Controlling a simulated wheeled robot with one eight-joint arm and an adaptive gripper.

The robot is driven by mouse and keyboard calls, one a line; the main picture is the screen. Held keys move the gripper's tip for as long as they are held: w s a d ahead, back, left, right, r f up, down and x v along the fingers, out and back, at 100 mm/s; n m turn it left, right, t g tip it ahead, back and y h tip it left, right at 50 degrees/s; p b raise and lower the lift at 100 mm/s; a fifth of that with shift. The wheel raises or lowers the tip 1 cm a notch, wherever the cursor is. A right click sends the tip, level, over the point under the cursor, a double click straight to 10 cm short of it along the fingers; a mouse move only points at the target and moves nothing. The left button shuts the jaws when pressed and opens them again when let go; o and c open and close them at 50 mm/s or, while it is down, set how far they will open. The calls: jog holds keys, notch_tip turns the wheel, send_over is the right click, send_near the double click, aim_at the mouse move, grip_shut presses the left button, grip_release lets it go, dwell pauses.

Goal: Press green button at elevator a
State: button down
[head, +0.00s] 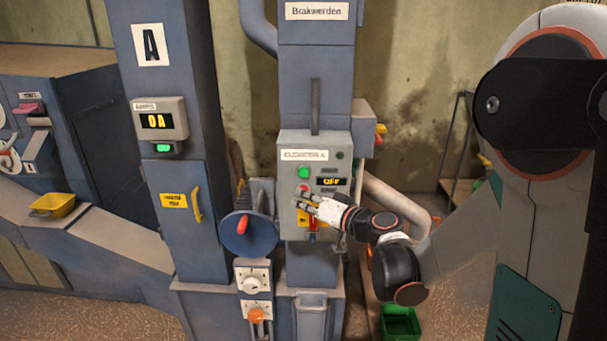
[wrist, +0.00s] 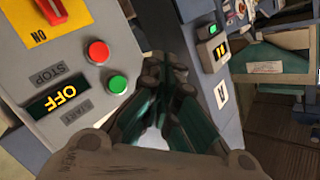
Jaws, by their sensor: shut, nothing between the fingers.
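The grey control box (head: 290,146) labelled ELEVATOR A is on a blue column. Its green button (head: 304,172) sits above a red button (head: 303,187), left of a display (head: 332,181) reading OFF. In the wrist view the green button (wrist: 117,84) is by the START label and the red button (wrist: 97,52) by STOP. My gripper (head: 301,201) is shut and empty in front of the box, just below the red button in the head view. In the wrist view my gripper (wrist: 165,72) is right of the green button, apart from it in the picture.
A red switch (wrist: 52,10) on a yellow plate marked ON is lower on the box. Left of the box are a blue wheel (head: 248,234) with a red handle and a column marked A (head: 151,45) with a lit display. A green bin (head: 400,322) stands on the floor.

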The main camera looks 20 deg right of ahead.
jog(key=shift+w+d, duration=0.4)
jog(key=shift+w, duration=0.8)
jog(key=shift+w+d, duration=0.4)
jog(key=shift+w, duration=0.85)
jog(key=shift+w+d, duration=0.4)
jog(key=shift+w, duration=0.8)
jog(key=shift+w, duration=0.1)
jog(key=shift+w+d, duration=0.1)
jog(key=shift+w, duration=0.2)
jog(key=shift+w+d+b, duration=0.15)
jog(key=shift+w+b, duration=0.15)
jog(key=shift+w, duration=0.15)
jog(key=shift+s, duration=0.15)
jog(key=shift+s+a, duration=0.25)
jog(key=shift+s, duration=0.45)
jog(key=shift+s, duration=0.15)
jog(key=shift+s+a+b, duration=0.15)
jog(key=shift+s+a, duration=0.1)
jog(key=shift+s, duration=0.5)
jog(key=shift+s+a+b, duration=0.1)
jog(key=shift+s+a, duration=0.2)
jog(key=shift+s, duration=0.45)
jog(key=shift+s+a+b, duration=0.15)
jog(key=shift+s+a, duration=0.1)
jog(key=shift+s, duration=0.5)
